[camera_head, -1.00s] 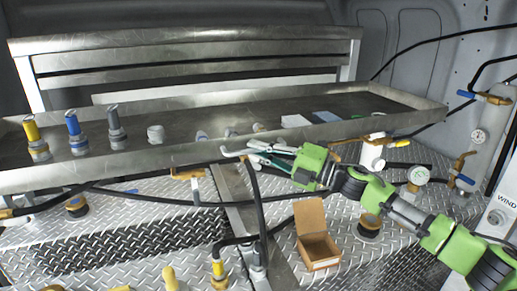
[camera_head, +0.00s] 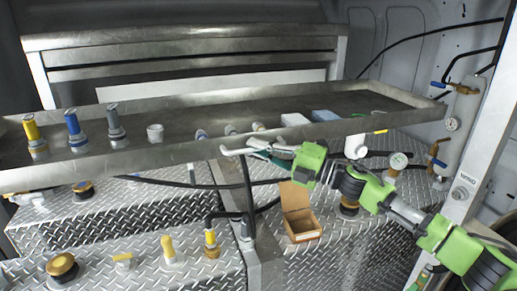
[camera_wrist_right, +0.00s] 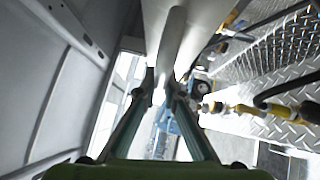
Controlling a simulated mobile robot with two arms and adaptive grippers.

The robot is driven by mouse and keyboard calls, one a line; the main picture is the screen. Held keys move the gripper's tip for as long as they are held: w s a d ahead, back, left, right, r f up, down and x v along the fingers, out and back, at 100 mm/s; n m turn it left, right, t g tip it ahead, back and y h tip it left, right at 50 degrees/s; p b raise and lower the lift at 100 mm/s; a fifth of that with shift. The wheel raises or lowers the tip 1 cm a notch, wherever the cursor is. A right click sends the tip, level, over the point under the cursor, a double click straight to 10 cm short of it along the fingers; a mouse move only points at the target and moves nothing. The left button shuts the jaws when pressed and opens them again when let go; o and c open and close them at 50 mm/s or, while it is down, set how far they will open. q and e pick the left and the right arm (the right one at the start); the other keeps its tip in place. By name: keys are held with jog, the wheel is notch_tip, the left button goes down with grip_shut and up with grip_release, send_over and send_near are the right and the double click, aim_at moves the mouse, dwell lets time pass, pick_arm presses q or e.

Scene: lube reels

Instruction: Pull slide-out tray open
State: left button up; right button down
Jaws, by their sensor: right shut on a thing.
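The slide-out tray (camera_head: 190,152) is a long shallow metal tray with a raised rim, spanning the head view. A pale bent handle (camera_head: 233,152) sticks out at its front edge. My right gripper (camera_head: 262,150) reaches in from the right and is shut on this handle. In the right wrist view, the fingers of the gripper (camera_wrist_right: 165,92) close on a pale bar, the handle (camera_wrist_right: 172,45); the exact contact is partly hidden. My left gripper is not in view.
Yellow, blue and grey fittings (camera_head: 73,130) stand on the tray's left, with small items towards its right. Below are diamond-plate decks (camera_head: 130,215), an open cardboard box (camera_head: 300,225), black hoses and valves. A gauge pipe (camera_head: 452,124) and a pale post (camera_head: 470,185) stand at the right.

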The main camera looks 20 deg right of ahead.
jog(key=c, duration=2.1)
grip_release()
jog(key=shift+w+a, duration=0.1)
jog(key=shift+c, duration=0.2)
jog(key=v, duration=1.2)
